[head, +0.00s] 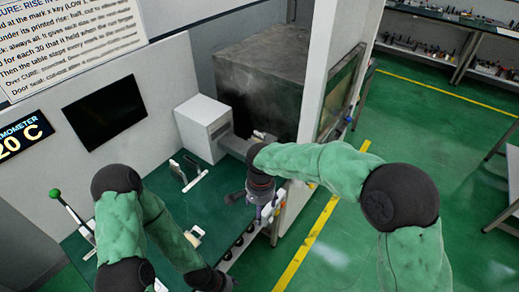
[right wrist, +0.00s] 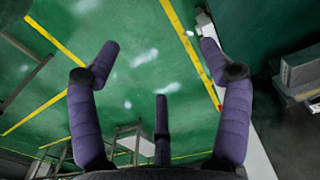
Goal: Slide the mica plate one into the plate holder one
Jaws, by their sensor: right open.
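My right gripper (head: 256,208) hangs over the right edge of the green bench in the head view. In the right wrist view its purple fingers (right wrist: 160,65) are spread wide, with nothing between them. A pair of pale upright pieces with dark slots (head: 186,172) stands on the bench to the left of the gripper; they may be plate holders, but I cannot tell which is one. A small beige piece (head: 195,236) lies nearer, beside my left forearm; I cannot tell whether it is a mica plate.
A white box unit (head: 203,126) joins a large dark chamber (head: 262,80) behind the bench. A green-knobbed lever (head: 56,194) stands at the left. A white cabinet wall (head: 322,75) rises on the right. Green floor (head: 440,125) is open beyond the yellow line.

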